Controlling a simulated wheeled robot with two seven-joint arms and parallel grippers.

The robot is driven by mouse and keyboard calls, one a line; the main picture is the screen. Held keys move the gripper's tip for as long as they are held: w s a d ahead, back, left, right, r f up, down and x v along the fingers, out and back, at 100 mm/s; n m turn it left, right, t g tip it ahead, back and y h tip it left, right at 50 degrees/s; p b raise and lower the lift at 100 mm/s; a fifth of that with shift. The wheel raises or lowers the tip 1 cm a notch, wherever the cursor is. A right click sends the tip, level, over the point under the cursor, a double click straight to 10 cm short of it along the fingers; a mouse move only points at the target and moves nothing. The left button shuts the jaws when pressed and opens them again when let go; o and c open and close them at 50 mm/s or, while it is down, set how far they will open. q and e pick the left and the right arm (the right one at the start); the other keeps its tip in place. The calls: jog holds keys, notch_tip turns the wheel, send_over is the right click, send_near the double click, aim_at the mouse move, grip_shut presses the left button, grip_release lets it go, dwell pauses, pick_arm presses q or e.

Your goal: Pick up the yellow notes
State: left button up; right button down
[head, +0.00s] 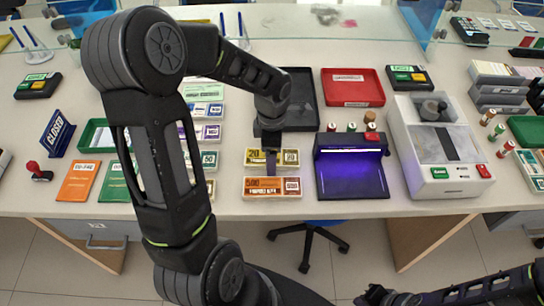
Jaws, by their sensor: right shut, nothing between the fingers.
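The yellow notes (288,157) lie in a pale-edged holder on the counter, right of centre, with "20" labels showing at each end. My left arm reaches over the counter from the near side and bends down to them. My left gripper (271,162) points down at the middle of the yellow notes and hides part of them. I cannot tell whether its fingers are open or touch the notes. My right gripper (376,296) is low at the right, off the counter's near edge, shut and empty.
Orange notes (262,188) lie just nearer than the yellow ones. A purple-lit device (352,180) stands close to their right, beside a white machine (438,160). A black tray (302,115) and red tray (353,87) lie behind. A closed sign (57,133) stands far left.

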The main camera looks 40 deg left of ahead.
pick_arm(q)
jog(key=shift+f, duration=0.1)
jog(key=shift+c, duration=0.4)
jog(key=c, duration=1.4)
jog(key=shift+c, duration=0.2)
notch_tip(320, 180, up, 10)
jog(key=shift+b, duration=0.35)
